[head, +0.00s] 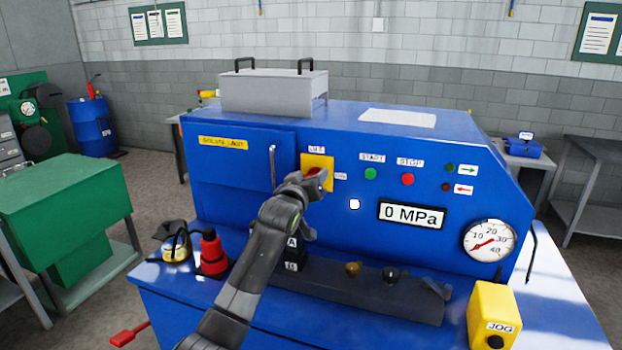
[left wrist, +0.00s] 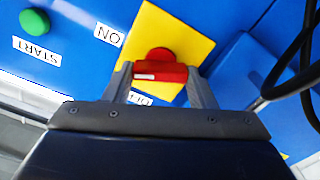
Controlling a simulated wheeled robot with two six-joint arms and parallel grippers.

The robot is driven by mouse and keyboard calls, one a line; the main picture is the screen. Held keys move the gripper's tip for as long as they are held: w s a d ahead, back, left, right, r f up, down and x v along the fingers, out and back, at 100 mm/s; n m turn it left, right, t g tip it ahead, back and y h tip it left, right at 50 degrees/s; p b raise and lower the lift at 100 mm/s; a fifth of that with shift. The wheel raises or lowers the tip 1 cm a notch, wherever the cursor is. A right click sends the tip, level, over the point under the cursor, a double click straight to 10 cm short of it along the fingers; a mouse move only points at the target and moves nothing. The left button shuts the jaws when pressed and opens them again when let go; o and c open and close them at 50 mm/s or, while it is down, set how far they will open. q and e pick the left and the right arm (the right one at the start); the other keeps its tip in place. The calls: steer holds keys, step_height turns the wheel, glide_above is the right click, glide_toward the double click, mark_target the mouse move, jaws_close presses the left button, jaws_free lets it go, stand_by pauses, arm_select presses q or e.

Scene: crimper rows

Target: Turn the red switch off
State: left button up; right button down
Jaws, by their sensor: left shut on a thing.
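The red switch (left wrist: 160,72) sits on a yellow plate (head: 317,163) on the front of the blue machine, with an OFF label above the plate and an ON label to its right in the head view. My left gripper (head: 316,180) reaches up to the switch and hides most of it in the head view. In the left wrist view the left gripper (left wrist: 160,82) has its two fingers on either side of the red handle, shut on it. The yellow plate also shows in the left wrist view (left wrist: 185,30). My right gripper is not in view.
Right of the switch are a green START button (head: 370,174), a red STOP button (head: 407,180), a display reading 0 MPa (head: 412,215) and a gauge (head: 489,240). A red bottle (head: 212,254) and a yellow JOG box (head: 493,312) stand on the machine's front ledge.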

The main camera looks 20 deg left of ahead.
arm_select(q)
steer(key=n, duration=1.3)
steer(key=shift+a+f, duration=0.1)
steer(key=shift+f, duration=0.1)
stand_by(0.5)
steer(key=o, duration=1)
steer(key=shift+s+a+b, duration=0.2)
steer(key=shift+s+b, duration=1)
steer(key=shift+s, duration=3.15)
steer(key=shift+s+a+b, duration=0.15)
steer(key=shift+s+b, duration=1)
steer(key=shift+s, duration=3.2)
